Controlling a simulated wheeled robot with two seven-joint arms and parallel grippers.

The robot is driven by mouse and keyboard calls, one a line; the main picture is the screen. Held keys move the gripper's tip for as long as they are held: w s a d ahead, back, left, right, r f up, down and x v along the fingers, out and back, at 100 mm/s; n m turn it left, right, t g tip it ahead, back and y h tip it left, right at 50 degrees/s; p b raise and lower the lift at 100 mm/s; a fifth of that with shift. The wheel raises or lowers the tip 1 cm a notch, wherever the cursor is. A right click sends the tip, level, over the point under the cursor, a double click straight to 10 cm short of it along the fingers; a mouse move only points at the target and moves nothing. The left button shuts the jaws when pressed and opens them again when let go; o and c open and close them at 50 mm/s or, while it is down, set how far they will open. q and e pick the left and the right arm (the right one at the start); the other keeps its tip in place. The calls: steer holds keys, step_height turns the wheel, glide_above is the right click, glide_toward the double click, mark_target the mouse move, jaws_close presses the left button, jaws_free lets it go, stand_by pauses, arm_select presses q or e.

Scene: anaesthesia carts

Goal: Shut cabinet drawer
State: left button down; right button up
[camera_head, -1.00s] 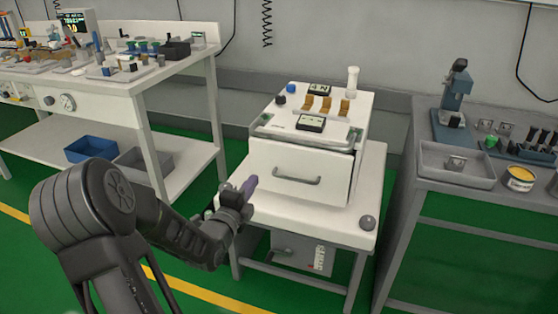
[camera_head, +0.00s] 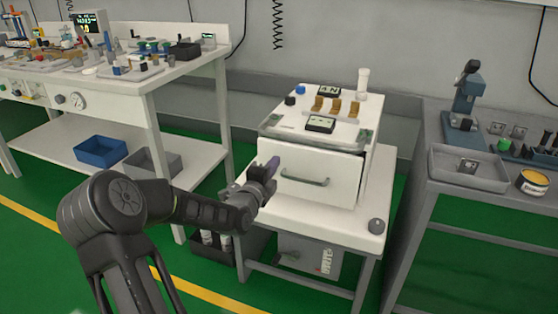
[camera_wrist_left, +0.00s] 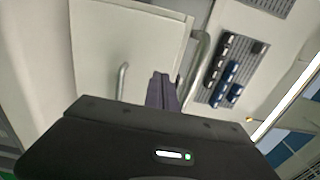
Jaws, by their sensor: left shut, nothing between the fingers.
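The white cabinet (camera_head: 370,157) stands on a small white table. Its drawer front (camera_head: 335,164), with a grey bar handle (camera_head: 305,182), sits slightly proud, with a dark gap along its upper right edge. My left gripper (camera_head: 270,166) is shut and empty, its purple fingers before the drawer front's left part, left of the handle. I cannot tell whether they touch it. In the left wrist view the shut fingers (camera_wrist_left: 161,90) point toward a pale panel (camera_wrist_left: 125,40) with a bar handle (camera_wrist_left: 122,80). My right gripper is not in view.
A grey bench (camera_head: 480,187) with a tray stands at right. Green floor lies between.

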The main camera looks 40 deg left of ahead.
mark_target(283, 152)
arm_select(q)
steer(key=shift+b+x, duration=0.35)
steer(key=shift+x, duration=1.75)
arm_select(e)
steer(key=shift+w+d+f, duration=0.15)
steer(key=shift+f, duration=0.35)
arm_select(q)
steer(key=shift+f, duration=0.1)
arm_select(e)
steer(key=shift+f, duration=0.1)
